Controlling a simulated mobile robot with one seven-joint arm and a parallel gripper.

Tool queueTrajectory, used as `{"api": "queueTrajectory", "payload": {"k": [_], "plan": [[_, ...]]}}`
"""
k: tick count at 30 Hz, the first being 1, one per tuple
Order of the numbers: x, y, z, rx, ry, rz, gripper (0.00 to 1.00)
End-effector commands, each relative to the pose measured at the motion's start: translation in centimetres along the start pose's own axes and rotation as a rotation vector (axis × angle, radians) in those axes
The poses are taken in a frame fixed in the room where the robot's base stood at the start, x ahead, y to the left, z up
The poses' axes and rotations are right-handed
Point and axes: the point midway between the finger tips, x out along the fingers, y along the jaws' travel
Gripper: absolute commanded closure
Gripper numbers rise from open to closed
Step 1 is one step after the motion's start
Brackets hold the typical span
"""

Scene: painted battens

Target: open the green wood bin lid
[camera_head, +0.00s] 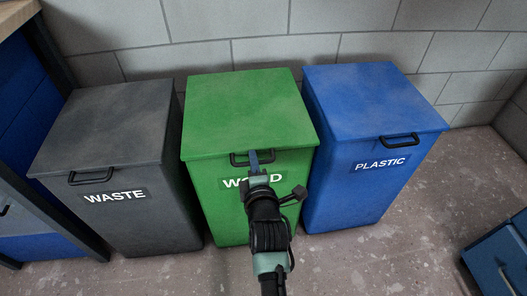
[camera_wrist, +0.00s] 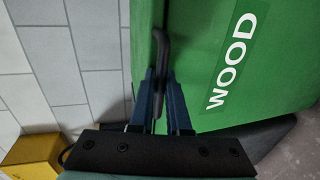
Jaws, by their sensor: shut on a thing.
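The green wood bin (camera_head: 205,200) stands in the middle of the head view, its WOOD label partly hidden by my arm. Its green lid (camera_head: 245,105) lies flat and closed on top. A black handle (camera_head: 238,160) sits at the lid's front edge. My gripper (camera_head: 254,165) reaches it from the front. In the wrist view the blue fingers of my gripper (camera_wrist: 160,85) stand on either side of the black handle (camera_wrist: 161,45) and are shut on it. The green bin front with the WOOD label (camera_wrist: 230,62) fills the right of that view.
A grey WASTE bin (camera_head: 110,130) stands close on the left and a blue PLASTIC bin (camera_head: 370,110) close on the right, both with lids closed. A block wall (camera_head: 220,25) is behind. A dark-framed bench (camera_head: 62,60) is at far left, a blue box (camera_head: 500,255) at lower right.

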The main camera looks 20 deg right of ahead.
Motion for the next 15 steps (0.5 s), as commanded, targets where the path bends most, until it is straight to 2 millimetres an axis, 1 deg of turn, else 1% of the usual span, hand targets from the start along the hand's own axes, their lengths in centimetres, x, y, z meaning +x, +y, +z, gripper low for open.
{"api": "queueTrajectory", "payload": {"k": [3,15], "plan": [[-0.2,1.6,-0.1,0.0,0.001,-0.012,1.0],[-0.8,6.0,-0.1,0.0,0.0,-0.067,1.0]]}}
